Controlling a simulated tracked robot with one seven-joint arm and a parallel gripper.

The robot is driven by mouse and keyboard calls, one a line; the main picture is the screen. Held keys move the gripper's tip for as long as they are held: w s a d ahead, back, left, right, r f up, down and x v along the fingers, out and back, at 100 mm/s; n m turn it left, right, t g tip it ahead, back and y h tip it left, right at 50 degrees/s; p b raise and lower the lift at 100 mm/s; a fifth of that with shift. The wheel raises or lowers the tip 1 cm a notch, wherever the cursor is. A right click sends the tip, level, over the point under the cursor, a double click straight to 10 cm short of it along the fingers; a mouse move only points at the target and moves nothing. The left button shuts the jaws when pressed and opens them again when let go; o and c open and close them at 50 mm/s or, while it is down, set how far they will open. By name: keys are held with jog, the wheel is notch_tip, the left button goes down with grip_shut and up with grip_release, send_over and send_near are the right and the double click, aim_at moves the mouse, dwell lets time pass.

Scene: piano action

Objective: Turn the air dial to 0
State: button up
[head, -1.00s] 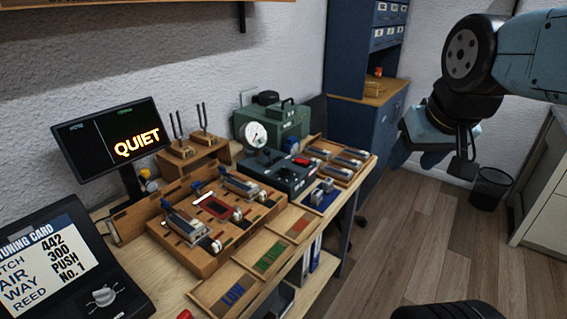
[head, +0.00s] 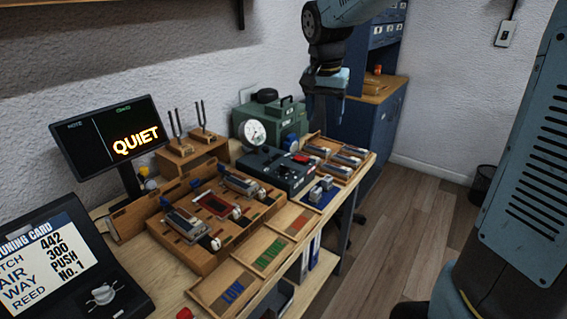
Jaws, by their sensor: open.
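My gripper (head: 326,112) hangs pointing down beyond the far end of the bench, in front of the blue cabinet, open with nothing seen in it. A dark blue box (head: 282,172) stands on the bench to its lower left, with a red switch (head: 301,159) and a round white gauge (head: 254,132) above its back left. Small controls on the box are too small to read, so I cannot tell which is the air dial. A silver knob (head: 103,294) sits on the black tuning card panel (head: 52,270), whose card reads 442, 300, PUSH, No. 1.
A wooden reed rack (head: 190,262), trays (head: 222,286) and tuning forks (head: 178,128) crowd the bench. A screen (head: 108,135) reads QUIET. A green case (head: 285,118) stands behind the box. The floor (head: 400,225) right of the bench is mostly clear.

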aim_at(285, 169)
jog(key=w+a+f+m+g, duration=0.2)
jog(key=w+a+f+m, duration=0.1)
jog(key=w+a+f, duration=0.7)
jog(key=shift+y, duration=0.4)
jog(key=f, duration=0.4)
jog(key=w+f, duration=0.1)
jog(key=f, duration=0.7)
jog(key=shift+w+d, duration=0.15)
jog(key=shift+d, duration=0.25)
jog(key=shift+a+r, duration=0.1)
jog(key=shift+r, duration=0.05)
jog(key=c, duration=1)
